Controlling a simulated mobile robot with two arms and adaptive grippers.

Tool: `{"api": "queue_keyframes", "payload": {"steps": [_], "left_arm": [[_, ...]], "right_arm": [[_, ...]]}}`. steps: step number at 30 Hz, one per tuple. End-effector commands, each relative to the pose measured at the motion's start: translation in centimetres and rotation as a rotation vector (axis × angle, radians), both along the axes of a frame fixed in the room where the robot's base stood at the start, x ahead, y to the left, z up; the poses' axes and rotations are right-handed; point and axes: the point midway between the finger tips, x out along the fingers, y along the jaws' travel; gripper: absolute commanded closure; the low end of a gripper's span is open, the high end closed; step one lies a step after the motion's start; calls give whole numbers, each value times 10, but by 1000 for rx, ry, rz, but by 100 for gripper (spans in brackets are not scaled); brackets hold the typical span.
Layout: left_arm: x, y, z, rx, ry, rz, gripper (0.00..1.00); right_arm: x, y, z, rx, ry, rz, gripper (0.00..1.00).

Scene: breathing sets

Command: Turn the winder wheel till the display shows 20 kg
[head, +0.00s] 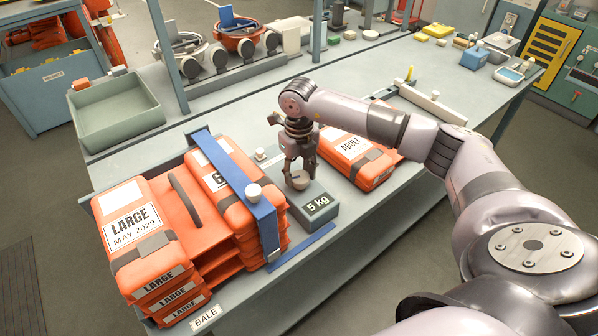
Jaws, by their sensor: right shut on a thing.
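The grey box (308,211) with a dark display (318,204) reading "5 kg" sits on the bench, right of the orange stack. A small round grey winder wheel (299,183) is on top of the box. My right gripper (299,174) points down from above, its fingers shut on the wheel and partly covering it. A blue strap (238,181) runs over the orange cases (222,207), with a pale knob (254,191) on it. Its flat blue end (302,244) lies on the bench near the box. My left gripper is not in view.
Several orange cases marked LARGE (135,215) are stacked at the left. An orange ADULT case (357,160) lies right of the box, close to my right arm. A grey-green tray (118,115) stands at the back left.

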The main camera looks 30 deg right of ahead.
Motion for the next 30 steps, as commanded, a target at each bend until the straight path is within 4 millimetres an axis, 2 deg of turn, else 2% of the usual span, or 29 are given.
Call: {"api": "queue_keyframes", "payload": {"steps": [4,5,13,23,26,30], "left_arm": [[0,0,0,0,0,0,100],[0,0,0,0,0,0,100],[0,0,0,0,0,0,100],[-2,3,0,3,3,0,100],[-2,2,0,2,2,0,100],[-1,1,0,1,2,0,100]], "right_arm": [[1,-1,1,-1,-2,0,86],[1,-1,1,-1,-2,0,56],[0,0,0,0,-1,1,38],[0,0,2,0,-1,1,38],[1,0,11,0,-2,2,38],[1,-1,37,0,-6,2,38]]}}
